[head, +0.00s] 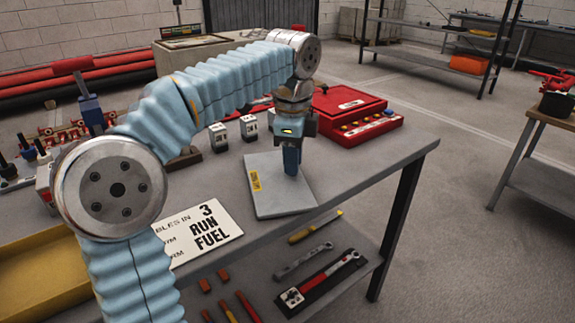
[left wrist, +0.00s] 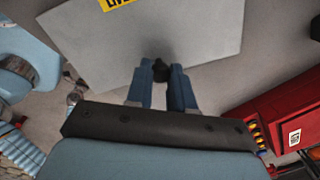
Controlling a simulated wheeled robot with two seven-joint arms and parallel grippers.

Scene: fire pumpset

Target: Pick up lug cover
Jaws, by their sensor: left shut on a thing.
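The lug cover (head: 265,198) is a flat light-grey plate with a yellow label, near the front edge of the workbench. My left gripper (head: 291,168) points down at it, its blue fingers over the plate. In the left wrist view the fingers (left wrist: 161,78) close around a small black knob (left wrist: 160,68) on the lug cover (left wrist: 205,35). Part of the plate is hidden behind the fingers. I cannot tell whether the plate rests on the bench or is slightly raised. My right gripper is not in view.
A red case (head: 350,108) stands behind the plate. Two small white-and-black blocks (head: 249,127) stand behind it to the left. A white printed sign (head: 207,235) lies front left, near a yellow tray (head: 40,275). Tools, including a red-handled wrench (head: 325,277), lie on the lower shelf.

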